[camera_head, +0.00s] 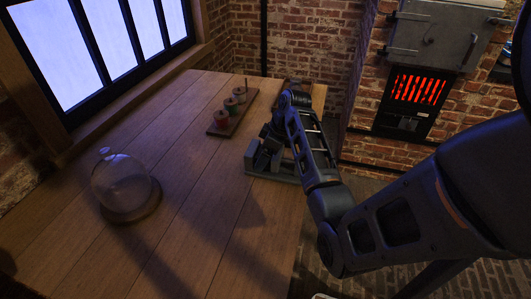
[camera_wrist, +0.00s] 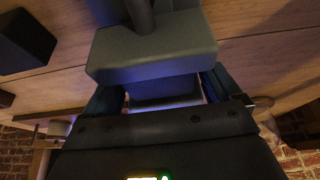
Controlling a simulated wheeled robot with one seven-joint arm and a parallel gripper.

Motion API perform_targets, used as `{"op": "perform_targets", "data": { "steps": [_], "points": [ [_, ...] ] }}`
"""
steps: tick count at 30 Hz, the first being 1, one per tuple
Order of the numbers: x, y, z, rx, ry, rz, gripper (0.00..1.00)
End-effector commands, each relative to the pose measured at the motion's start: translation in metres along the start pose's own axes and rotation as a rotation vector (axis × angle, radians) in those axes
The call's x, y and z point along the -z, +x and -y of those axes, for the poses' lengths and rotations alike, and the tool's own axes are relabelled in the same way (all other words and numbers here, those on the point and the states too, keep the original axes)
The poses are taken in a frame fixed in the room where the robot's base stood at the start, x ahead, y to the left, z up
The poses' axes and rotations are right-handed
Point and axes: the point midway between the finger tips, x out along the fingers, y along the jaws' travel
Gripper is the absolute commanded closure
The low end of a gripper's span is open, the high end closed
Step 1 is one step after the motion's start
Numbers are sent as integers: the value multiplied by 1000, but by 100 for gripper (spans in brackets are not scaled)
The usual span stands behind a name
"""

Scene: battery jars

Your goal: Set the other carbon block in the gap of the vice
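The grey vice (camera_head: 272,172) stands on the wooden table near its right edge. In the wrist view, a broad grey piece with a round rod, apparently part of the vice (camera_wrist: 152,50), fills the upper middle. My gripper (camera_head: 270,135) is down at the vice, partly hidden by my arm. In the wrist view its fingers (camera_wrist: 165,84) are apart, with a dark grey piece (camera_wrist: 165,88) between them. I cannot tell if that is a carbon block or vice, or if the fingers press on it. A dark block (camera_wrist: 26,42), possibly carbon, is at upper left.
A glass dome (camera_head: 121,180) on a round wooden base stands at the table's left. The table's front middle is clear. A glowing furnace (camera_head: 416,90) is set in the brick wall.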

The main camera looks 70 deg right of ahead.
Motion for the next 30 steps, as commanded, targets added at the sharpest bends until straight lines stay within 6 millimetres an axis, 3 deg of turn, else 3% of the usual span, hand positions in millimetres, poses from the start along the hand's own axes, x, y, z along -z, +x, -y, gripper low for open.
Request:
{"op": "perform_targets", "data": {
  "steps": [9, 14, 30],
  "points": [
    [0, -1, 0, 0, 0, 0, 0],
    [1, -11, -1, -2, 0, -1, 0],
    [1, -110, -1, -2, 1, -1, 0]
  ]
}}
